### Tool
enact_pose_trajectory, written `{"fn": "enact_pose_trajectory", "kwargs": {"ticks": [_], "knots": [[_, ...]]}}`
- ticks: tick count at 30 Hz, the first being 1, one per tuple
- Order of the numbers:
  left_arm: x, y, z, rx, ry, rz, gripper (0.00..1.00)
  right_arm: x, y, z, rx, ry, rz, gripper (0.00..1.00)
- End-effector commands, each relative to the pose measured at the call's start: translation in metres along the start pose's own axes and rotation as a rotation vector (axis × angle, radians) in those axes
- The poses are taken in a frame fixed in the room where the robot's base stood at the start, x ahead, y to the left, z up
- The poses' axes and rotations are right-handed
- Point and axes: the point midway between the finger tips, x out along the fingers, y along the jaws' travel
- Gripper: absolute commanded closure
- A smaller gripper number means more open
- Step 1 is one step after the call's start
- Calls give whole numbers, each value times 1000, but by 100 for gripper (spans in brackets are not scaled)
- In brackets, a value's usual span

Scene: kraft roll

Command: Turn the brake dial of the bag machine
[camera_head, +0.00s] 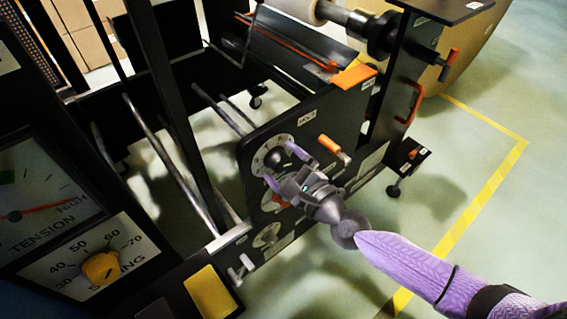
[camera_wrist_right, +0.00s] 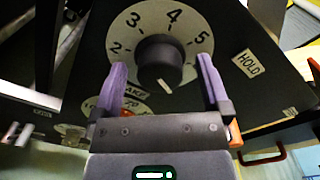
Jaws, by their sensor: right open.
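The brake dial is a round black knob (camera_wrist_right: 160,60) on a white ring numbered 2 to 5 in the right wrist view. A white mark on the knob points down, slightly right. In the head view the dial's ring (camera_head: 259,160) is on the black side panel. My right gripper (camera_head: 279,163) is open, its purple fingers reaching toward the panel at the dial. In the right wrist view the fingers (camera_wrist_right: 161,66) stand on either side of the knob, with visible gaps. I cannot tell how far the tips are from the panel. My left gripper is not in view.
An orange handle (camera_head: 330,145) sticks out right of the dial, and a smaller white dial (camera_head: 266,235) sits below. A tension gauge (camera_head: 45,205) and yellow knob (camera_head: 101,267) are at left. Floor at right is clear.

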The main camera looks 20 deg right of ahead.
Motion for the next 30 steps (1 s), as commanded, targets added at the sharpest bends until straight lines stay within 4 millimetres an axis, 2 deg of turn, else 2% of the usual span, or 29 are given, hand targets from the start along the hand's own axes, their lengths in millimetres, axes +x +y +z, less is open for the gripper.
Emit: {"fn": "enact_pose_trajectory", "kwargs": {"ticks": [6,19,20,30], "knots": [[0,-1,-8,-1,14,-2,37,0,0,0,0,0,0,4],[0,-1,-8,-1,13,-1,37,0,0,0,-1,0,0,95],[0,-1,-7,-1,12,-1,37,0,0,0,-1,0,0,98],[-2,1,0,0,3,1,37,0,0,0,-69,1,1,98]]}}
